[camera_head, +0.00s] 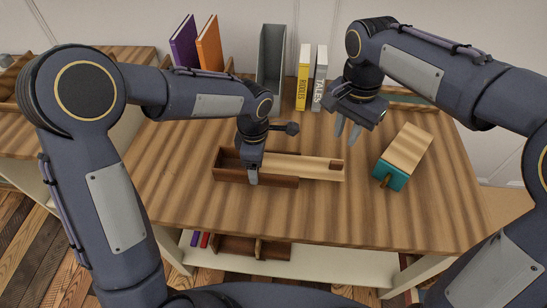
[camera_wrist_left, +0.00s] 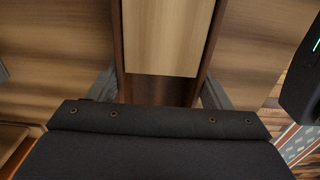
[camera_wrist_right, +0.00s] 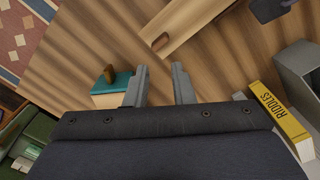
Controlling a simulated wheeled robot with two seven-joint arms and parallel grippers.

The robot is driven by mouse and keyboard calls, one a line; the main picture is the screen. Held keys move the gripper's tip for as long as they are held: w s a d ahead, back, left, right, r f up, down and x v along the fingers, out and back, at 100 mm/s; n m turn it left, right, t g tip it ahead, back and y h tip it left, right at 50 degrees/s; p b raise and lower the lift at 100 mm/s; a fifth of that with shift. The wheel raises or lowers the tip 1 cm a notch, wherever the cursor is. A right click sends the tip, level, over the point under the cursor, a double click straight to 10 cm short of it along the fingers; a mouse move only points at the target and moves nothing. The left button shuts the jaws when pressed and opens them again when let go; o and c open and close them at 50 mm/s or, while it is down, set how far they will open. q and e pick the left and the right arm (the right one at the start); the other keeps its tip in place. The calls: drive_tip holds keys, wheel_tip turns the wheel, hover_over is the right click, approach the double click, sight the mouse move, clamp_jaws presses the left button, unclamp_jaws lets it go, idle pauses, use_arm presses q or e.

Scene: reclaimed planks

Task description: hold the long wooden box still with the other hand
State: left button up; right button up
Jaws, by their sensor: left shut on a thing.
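The long wooden box (camera_head: 230,176) lies on the table, dark brown, with a pale lid (camera_head: 305,167) that sticks out past its right end. The lid has a dark notch near its right end, which also shows in the right wrist view (camera_wrist_right: 160,42). The box's left part is uncovered. My left gripper (camera_head: 253,178) is shut across the box; its fingers press on both side walls in the left wrist view (camera_wrist_left: 160,88). My right gripper (camera_head: 348,130) is open and empty above the table, behind and to the right of the lid's end.
At the back stand a grey-green holder (camera_head: 271,60), a yellow book (camera_head: 303,80), a white book (camera_head: 319,80), and purple and orange books (camera_head: 208,45). The table front is clear.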

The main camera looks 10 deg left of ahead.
drive_tip(key=shift+d, duration=0.1)
clamp_jaws()
drive_tip(key=m+g+y, duration=0.2)
drive_tip(key=m+y, duration=0.2)
drive_tip(key=m, duration=0.1)
approach(342, 168)
drive_tip(key=s+d, duration=0.1)
drive_tip(key=d, duration=0.1)
drive_tip(key=d+m+y, duration=0.1)
drive_tip(key=d+m, duration=0.1)
drive_tip(key=d, duration=0.1)
drive_tip(key=d+m+t+y, duration=0.1)
drive_tip(key=d+y, duration=0.1)
drive_tip(key=d, duration=0.1)
drive_tip(key=d+m+t+y, duration=0.1)
drive_tip(key=d+m+y, duration=0.1)
drive_tip(key=shift+s+d+f+m, duration=0.1)
drive_tip(key=shift+d+m, duration=0.2)
drive_tip(key=shift+d, duration=0.1)
drive_tip(key=x, duration=0.9)
drive_tip(key=a, duration=0.3)
drive_tip(key=shift+a+f, duration=0.25)
drive_tip(key=shift+f, duration=0.05)
drive_tip(key=shift+a, duration=0.5)
